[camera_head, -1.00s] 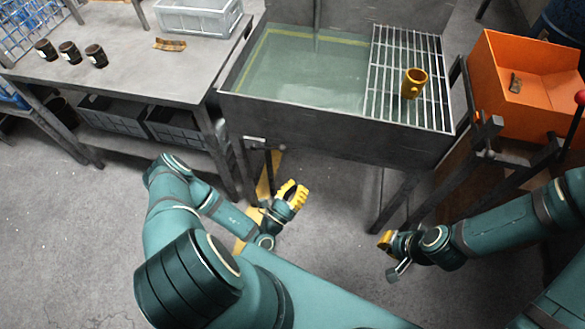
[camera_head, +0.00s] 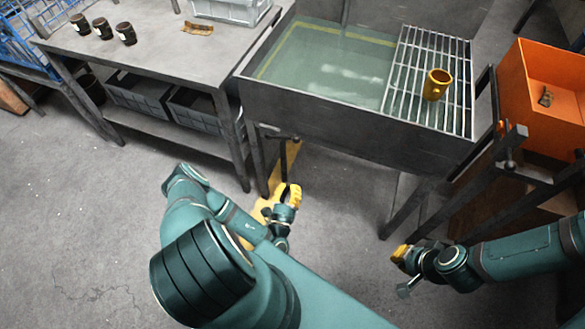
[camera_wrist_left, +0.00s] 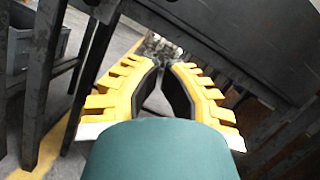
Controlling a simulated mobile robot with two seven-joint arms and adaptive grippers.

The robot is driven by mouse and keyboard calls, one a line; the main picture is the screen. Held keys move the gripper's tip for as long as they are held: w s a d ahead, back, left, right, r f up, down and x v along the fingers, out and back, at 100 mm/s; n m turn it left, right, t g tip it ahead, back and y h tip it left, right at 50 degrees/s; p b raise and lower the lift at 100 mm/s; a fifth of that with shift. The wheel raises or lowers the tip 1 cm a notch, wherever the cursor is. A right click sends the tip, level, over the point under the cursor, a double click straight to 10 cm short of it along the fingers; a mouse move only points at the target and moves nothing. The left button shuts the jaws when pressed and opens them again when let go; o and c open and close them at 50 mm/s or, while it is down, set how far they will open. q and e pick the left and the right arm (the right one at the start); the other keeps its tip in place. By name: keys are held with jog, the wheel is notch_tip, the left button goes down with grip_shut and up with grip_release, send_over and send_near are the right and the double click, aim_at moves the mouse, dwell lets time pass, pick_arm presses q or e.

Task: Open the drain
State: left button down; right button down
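A water-filled tank (camera_head: 262,97) stands ahead with a grate on its right side. A valve with a dark bar handle (camera_head: 283,138) hangs below its front wall; I take it for the drain valve. In the left wrist view, a metallic fitting (camera_wrist_left: 160,46) shows just beyond the fingertips. My left gripper (camera_head: 290,187) is below and in front of the valve, apart from it. Its yellow fingers (camera_wrist_left: 162,68) have an empty gap between them. My right gripper (camera_head: 400,252) is low at the right, away from the tank; its finger gap is not clear.
A golden mug-like part (camera_head: 437,85) stands on the grate (camera_head: 408,68). A workbench (camera_head: 150,58) with dark cups and grey bins is at the left. An orange bin (camera_head: 552,115) is at the right. Tank legs flank the space below the valve. The front floor is open.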

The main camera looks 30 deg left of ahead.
aim_at(281, 138)
pick_arm(q)
jog(key=s+r+b+x, duration=0.1)
jog(key=r+x, duration=0.1)
jog(key=x, duration=1)
jog(key=shift+a+r, duration=0.3)
jog(key=shift+a, duration=0.05)
pick_arm(e)
jog(key=shift+w+f, duration=0.15)
jog(key=shift+f, duration=0.55)
jog(key=shift+d+r, duration=0.1)
pick_arm(q)
jog(key=shift+a+r+n, duration=0.15)
jog(key=shift+r+n, duration=0.25)
jog(key=shift+n, duration=0.2)
pick_arm(e)
jog(key=shift+d+r, duration=0.25)
jog(key=shift+d, duration=0.4)
jog(key=shift+d, duration=0.1)
